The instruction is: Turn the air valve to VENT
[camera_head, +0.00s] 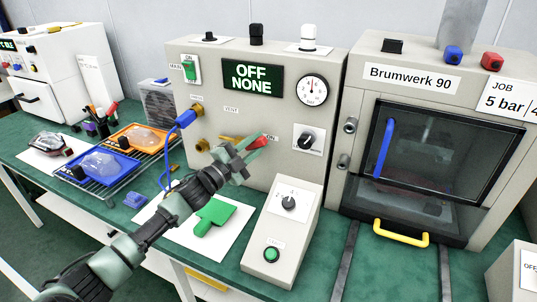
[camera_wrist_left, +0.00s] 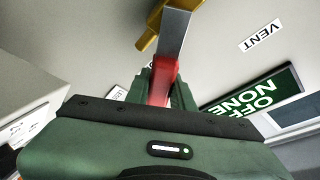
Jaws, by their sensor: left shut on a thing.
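The air valve has a brass body (camera_head: 230,138) on the front of the beige panel, with a red-gripped lever (camera_head: 258,141) pointing right, towards the ON label. A VENT label (camera_head: 231,109) sits above the valve. In the left wrist view the red grip (camera_wrist_left: 161,82) lies between my fingers, its bare metal part runs to the brass body (camera_wrist_left: 150,28), and the VENT label (camera_wrist_left: 261,36) is off to the side. My left gripper (camera_head: 246,153) is shut on the red grip; its fingers partly hide it. My right gripper is not in view.
A blue hose fitting (camera_head: 186,119) is left of the valve. The display (camera_head: 252,78) reads OFF NONE. A small control box (camera_head: 284,235) with a knob and green button stands below right. A green piece (camera_head: 214,215) lies on white paper under my arm.

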